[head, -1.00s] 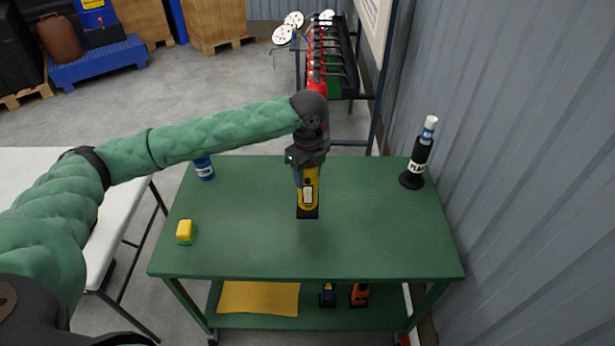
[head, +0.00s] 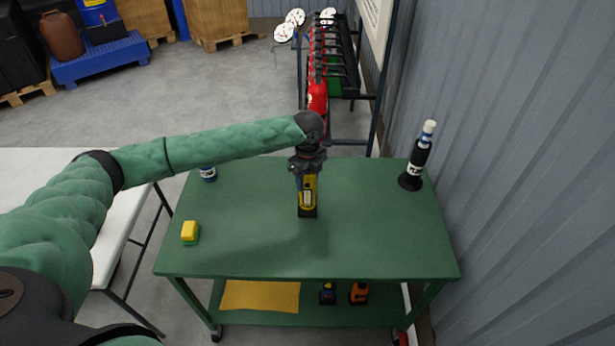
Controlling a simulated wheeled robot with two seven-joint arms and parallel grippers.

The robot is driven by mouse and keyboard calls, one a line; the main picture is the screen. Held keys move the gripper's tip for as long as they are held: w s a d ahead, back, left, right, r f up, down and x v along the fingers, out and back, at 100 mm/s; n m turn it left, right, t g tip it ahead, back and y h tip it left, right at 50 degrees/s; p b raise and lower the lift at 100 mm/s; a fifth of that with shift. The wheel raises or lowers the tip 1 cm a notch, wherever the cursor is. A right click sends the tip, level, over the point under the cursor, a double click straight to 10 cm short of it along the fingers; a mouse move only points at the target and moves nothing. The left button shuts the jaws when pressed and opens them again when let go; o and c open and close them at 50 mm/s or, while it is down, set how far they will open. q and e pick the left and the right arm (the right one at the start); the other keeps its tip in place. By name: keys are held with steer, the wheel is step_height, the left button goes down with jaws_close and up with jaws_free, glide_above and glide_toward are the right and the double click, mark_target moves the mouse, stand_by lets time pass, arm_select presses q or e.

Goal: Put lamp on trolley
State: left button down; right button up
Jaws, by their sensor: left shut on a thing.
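The lamp (head: 308,197), yellow with a dark base, is upright in my left gripper (head: 307,171). The gripper comes down from above and is shut on the lamp's upper part, which it partly hides. The trolley (head: 375,235) is a green two-level cart with wheels. The lamp is over the middle of its top, with its base at or very close to the surface; I cannot tell whether it touches. My right gripper is out of view.
A yellow sheet (head: 260,296) and two small items lie on the lower shelf. A white table (head: 110,240) stands left.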

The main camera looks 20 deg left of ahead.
arm_select(q)
steer(key=shift+f, duration=0.15)
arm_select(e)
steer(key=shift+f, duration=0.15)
arm_select(q)
steer(key=c, duration=0.7)
jaws_free()
steer(key=shift+f, duration=0.15)
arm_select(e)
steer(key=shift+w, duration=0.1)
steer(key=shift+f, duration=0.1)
arm_select(q)
steer(key=shift+r, duration=0.4)
step_height(320, 180, up, 12)
steer(key=b, duration=0.3)
steer(key=shift+f+b, duration=0.25)
steer(key=shift+b, duration=0.15)
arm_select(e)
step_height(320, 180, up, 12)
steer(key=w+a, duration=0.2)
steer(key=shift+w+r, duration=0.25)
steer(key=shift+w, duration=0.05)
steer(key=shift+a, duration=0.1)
